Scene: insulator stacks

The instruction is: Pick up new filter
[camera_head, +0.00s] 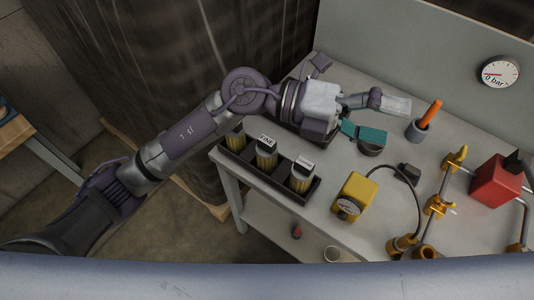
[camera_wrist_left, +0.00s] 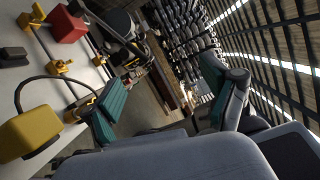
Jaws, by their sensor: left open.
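The middle filter (camera_head: 266,153) has a label that seems to read "FINE". The nearest filter (camera_head: 302,177) has a label too small to read, and the farthest filter (camera_head: 236,138) is partly hidden by my arm. I cannot tell which is the new one. My left gripper (camera_head: 384,120) is open and empty above the back of the bench, behind and right of the tray. Its teal fingers stand wide apart in the left wrist view (camera_wrist_left: 158,95).
A yellow box with a gauge (camera_head: 355,197) stands right of the tray, with a cable running from it. A grey cup (camera_head: 418,130) holds an orange-handled tool. Brass pipe fittings (camera_head: 440,205) and a red box (camera_head: 497,181) occupy the right side. A wall gauge (camera_head: 500,74) is behind.

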